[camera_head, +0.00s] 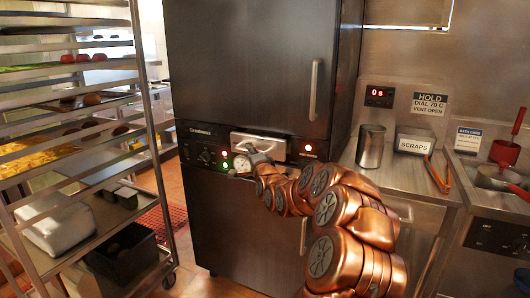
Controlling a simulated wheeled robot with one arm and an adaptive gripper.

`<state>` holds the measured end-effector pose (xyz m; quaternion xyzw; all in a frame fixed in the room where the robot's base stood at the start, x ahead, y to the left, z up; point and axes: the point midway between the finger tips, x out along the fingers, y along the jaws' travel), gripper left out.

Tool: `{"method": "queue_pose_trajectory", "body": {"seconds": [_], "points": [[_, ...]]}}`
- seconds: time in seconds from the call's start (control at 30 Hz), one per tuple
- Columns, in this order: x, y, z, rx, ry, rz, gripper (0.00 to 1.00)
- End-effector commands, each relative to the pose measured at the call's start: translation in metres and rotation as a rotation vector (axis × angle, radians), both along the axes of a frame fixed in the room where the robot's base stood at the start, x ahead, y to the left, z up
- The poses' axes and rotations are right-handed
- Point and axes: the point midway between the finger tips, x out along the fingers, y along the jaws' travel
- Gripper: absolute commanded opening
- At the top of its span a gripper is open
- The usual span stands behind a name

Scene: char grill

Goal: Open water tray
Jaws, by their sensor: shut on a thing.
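The water tray (272,144) is a small silver drawer front in the control band of the tall dark cabinet (250,65), between the upper and lower doors. My gripper (243,160) is at the tray's lower left part, shut on it. The fingertips are small in the picture, and the exact grip is hard to make out. My copper arm reaches in from the lower right and hides the band just below the tray. I cannot tell how far the tray stands out.
A wheeled rack (150,120) with food trays stands on the left. On the right, a steel counter (400,178) holds a metal canister (370,146), a SCRAPS container (415,142) and orange tongs (437,175). The upper door has a vertical handle (314,88). Some floor is clear between rack and cabinet.

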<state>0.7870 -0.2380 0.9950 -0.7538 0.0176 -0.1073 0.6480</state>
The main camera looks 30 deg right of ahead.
Motion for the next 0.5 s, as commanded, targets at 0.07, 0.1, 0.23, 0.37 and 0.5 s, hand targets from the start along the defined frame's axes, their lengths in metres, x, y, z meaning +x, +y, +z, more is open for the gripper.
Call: {"method": "queue_pose_trajectory", "body": {"seconds": [0.07, 0.1, 0.23, 0.37, 0.5], "points": [[-0.005, 0.02, -0.002, 0.001, -0.001, 0.011, 0.0], [-0.008, 0.028, -0.002, 0.002, -0.001, 0.014, 0.0], [-0.019, 0.05, -0.003, 0.002, 0.003, 0.016, 0.0], [-0.032, 0.072, -0.003, 0.004, 0.004, 0.018, 0.0], [-0.044, 0.091, -0.002, 0.002, 0.002, 0.017, 0.0]]}}
